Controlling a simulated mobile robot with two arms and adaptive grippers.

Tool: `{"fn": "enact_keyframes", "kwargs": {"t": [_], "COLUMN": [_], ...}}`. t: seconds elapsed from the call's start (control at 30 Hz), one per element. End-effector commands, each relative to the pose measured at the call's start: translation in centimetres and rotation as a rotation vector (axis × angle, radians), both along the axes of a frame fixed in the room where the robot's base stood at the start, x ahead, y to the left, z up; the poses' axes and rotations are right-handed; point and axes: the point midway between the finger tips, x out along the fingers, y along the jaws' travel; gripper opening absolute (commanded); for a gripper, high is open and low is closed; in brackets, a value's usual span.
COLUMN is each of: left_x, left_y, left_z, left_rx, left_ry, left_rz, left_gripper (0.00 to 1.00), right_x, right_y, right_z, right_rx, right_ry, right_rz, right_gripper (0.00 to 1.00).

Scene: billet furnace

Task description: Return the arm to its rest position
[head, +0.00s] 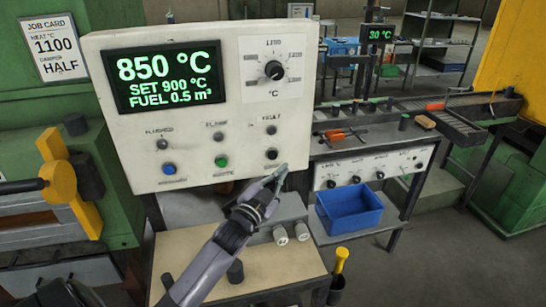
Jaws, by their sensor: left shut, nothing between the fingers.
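My left gripper (279,176) is shut and empty. Its arm comes in from the bottom left, and the fingertips point up and right, in front of the lower right edge of the white control panel (107,49). I cannot tell whether the fingertips touch the panel. The panel's screen (166,75) reads 850 °C, SET 900 °C, FUEL 0.5 m³. Below it are a blue button (169,169), a green button (221,161) and a dark button (271,154). A black knob (274,70) sits at the panel's upper right. My right gripper is not in view.
A beige table (185,262) with two white cylinders stands under the arm. A blue bin (348,211) is to the right on a bench. Open floor lies at the lower right.

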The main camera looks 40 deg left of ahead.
Motion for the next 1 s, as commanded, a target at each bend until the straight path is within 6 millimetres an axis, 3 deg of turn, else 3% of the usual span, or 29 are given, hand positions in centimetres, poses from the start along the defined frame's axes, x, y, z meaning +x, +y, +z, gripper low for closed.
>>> {"fn": "enact_keyframes", "kwargs": {"t": [0.37, 0.47, 0.53, 0.67, 0.8, 1.0], "left_x": [-0.1, -0.8, -2.0, -6.4, -13.1, -21.2], "left_y": [-0.1, -0.9, -1.9, -4.9, -8.4, -11.9], "left_z": [-0.2, -2.0, -4.3, -10.1, -15.4, -18.9], "left_rx": [-0.005, -0.037, -0.080, -0.194, -0.311, -0.410], "left_ry": [0.009, 0.073, 0.165, 0.415, 0.707, 0.999], "left_rz": [0.000, 0.006, 0.017, 0.047, 0.089, 0.135], "left_gripper": [0.00, 0.00, 0.00, 0.00, 0.00, 0.00], "right_x": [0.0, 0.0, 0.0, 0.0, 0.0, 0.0], "right_y": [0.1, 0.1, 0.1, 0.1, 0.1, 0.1], "right_z": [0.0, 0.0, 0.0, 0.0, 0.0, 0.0], "right_rx": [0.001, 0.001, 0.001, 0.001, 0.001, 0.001], "right_ry": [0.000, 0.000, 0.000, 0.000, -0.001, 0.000], "right_rz": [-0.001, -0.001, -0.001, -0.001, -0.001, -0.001], "right_gripper": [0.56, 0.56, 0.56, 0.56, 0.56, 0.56]}}
